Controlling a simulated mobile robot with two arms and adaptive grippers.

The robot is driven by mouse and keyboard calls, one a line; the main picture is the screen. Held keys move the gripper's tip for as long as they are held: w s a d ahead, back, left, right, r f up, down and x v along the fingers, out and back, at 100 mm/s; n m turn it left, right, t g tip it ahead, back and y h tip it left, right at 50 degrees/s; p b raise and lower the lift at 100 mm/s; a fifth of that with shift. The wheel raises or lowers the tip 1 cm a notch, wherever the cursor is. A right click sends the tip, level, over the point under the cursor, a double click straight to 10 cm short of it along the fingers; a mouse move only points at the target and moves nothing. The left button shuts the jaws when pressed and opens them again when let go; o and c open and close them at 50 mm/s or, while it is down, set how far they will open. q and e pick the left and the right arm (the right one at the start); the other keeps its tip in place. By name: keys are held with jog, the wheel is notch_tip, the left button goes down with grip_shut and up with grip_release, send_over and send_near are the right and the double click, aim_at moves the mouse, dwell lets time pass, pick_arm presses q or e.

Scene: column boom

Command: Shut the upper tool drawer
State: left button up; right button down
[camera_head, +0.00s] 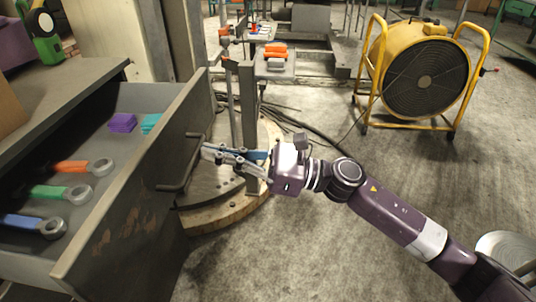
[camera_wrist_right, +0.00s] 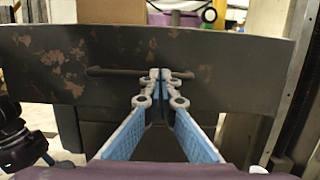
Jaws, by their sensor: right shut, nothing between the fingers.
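The upper tool drawer (camera_head: 134,205) stands pulled out at the left in the head view, its dark scuffed front facing right. Its bar handle (camera_head: 180,165) is on that front and also shows in the right wrist view (camera_wrist_right: 110,72). My right gripper (camera_head: 206,151) is shut and empty, with its fingertips close to the handle and front. In the right wrist view the fingertips (camera_wrist_right: 163,76) overlap the middle of the handle; I cannot tell whether they touch it. My left gripper is not in view.
Wrenches with orange (camera_head: 72,167), green (camera_head: 48,192) and blue (camera_head: 22,222) handles lie in the drawer, with purple (camera_head: 122,123) and teal blocks. A round wooden base (camera_head: 235,205) with a column stands behind my gripper. A yellow fan (camera_head: 425,75) stands far right. Open floor lies between.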

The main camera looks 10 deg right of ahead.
jog(key=f+x, duration=0.1)
jog(key=x, duration=0.3)
jog(key=f+b+x, duration=0.1)
jog(key=x, duration=0.4)
jog(key=f+x, duration=0.1)
jog(key=x, duration=0.4)
jog(key=shift+a, duration=0.35)
jog(key=x, duration=0.2)
jog(key=f+b+x, duration=0.1)
jog(key=x, duration=0.1)
jog(key=b+x, duration=0.1)
jog(key=x, duration=0.1)
jog(key=shift+w+a, duration=0.25)
jog(key=shift+a, duration=0.2)
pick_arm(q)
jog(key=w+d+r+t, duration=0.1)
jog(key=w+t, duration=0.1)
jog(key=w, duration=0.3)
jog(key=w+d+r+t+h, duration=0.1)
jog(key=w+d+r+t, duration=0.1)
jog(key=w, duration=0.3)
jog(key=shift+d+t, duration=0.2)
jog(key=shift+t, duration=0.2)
pick_arm(e)
jog(key=shift+r, duration=0.15)
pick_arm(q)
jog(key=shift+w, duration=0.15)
